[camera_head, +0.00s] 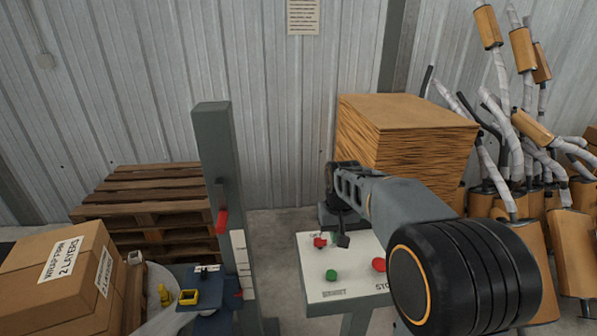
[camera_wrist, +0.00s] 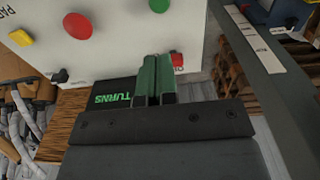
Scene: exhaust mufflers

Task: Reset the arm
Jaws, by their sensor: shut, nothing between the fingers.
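My arm reaches in from the right of the head view. Its end, my gripper (camera_head: 343,240), hangs above the far part of a white control panel (camera_head: 345,285). In the wrist view my gripper (camera_wrist: 155,80) is shut, its two green-grey fingers together with nothing between them. The panel's white face (camera_wrist: 115,50) shows there beyond the fingertips, with a red button (camera_wrist: 78,25), a green button (camera_wrist: 159,4) and a yellow knob (camera_wrist: 20,38). I cannot tell whether the fingertips touch the panel.
A grey post (camera_head: 215,150) with a red handle (camera_head: 221,221) stands left of the panel. Stacked pallets (camera_head: 150,205) and a cardboard box (camera_head: 60,275) are further left. A cardboard stack (camera_head: 405,135) is behind my arm, and several mufflers (camera_head: 525,50) crowd the right.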

